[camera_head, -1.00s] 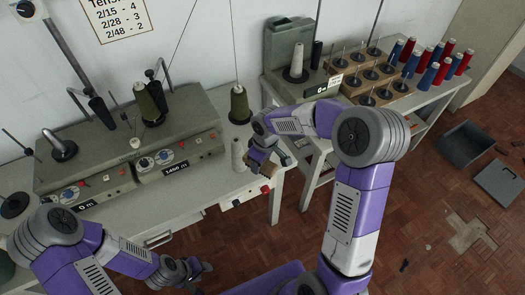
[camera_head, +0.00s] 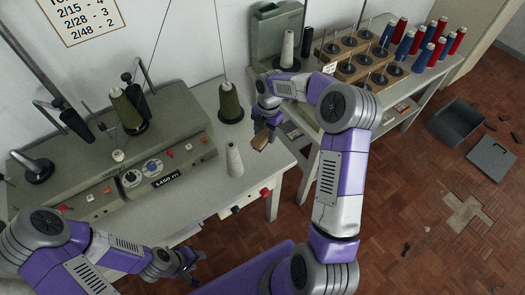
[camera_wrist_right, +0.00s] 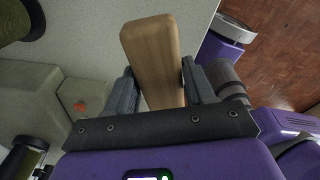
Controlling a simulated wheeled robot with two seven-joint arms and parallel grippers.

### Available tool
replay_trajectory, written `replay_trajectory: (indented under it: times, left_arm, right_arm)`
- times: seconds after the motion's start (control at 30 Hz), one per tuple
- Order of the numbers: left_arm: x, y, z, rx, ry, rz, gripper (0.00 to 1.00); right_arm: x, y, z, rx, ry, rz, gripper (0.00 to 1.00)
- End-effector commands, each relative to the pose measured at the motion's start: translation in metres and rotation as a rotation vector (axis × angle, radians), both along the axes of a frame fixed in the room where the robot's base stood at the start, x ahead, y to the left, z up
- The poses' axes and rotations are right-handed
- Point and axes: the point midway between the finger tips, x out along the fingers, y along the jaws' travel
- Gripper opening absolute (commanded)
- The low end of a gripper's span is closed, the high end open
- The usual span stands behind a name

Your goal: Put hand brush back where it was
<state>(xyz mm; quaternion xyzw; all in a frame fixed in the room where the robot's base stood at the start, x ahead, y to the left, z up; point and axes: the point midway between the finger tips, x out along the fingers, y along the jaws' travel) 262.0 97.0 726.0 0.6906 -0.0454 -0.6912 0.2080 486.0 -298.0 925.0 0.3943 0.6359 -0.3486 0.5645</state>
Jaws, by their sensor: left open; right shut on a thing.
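My right gripper (camera_head: 266,128) is shut on a wooden block-like piece, the hand brush (camera_head: 261,139), above the right end of the winder table. In the right wrist view the hand brush (camera_wrist_right: 156,58) shows as a plain tan wooden bar between the two fingers, pointing away from the wrist. Its bristles are not visible. My left gripper (camera_head: 190,264) is open and empty, low in front of the table's front edge.
The winder table (camera_head: 203,205) carries a grey-green winding machine (camera_head: 150,182), a dark green cone (camera_head: 230,103) and a white cone (camera_head: 234,160).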

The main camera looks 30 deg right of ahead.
Motion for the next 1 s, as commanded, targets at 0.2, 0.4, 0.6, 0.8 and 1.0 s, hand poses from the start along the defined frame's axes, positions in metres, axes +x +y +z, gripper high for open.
replay_trajectory:
  times: [0.2,0.4,0.6,0.8,1.0]
  left_arm:
    - [0.0,0.0,-0.009,0.0,0.0,0.0,0.43]
    - [0.0,0.0,-0.011,0.0,0.0,0.0,0.43]
    - [0.0,0.0,-0.016,0.0,0.0,0.0,0.43]
    - [0.0,0.0,-0.017,0.0,0.0,0.0,0.43]
    - [0.0,0.0,-0.018,0.0,0.0,0.0,0.43]
  right_arm:
    - [-0.001,0.0,-0.043,0.001,0.005,0.012,0.29]
    - [0.0,-0.001,-0.061,0.0,0.001,0.009,0.29]
    - [-0.001,0.0,-0.086,0.001,0.003,0.008,0.29]
    - [0.0,-0.001,-0.098,0.0,0.0,0.008,0.29]
    - [0.0,0.0,-0.099,0.0,0.0,0.008,0.29]
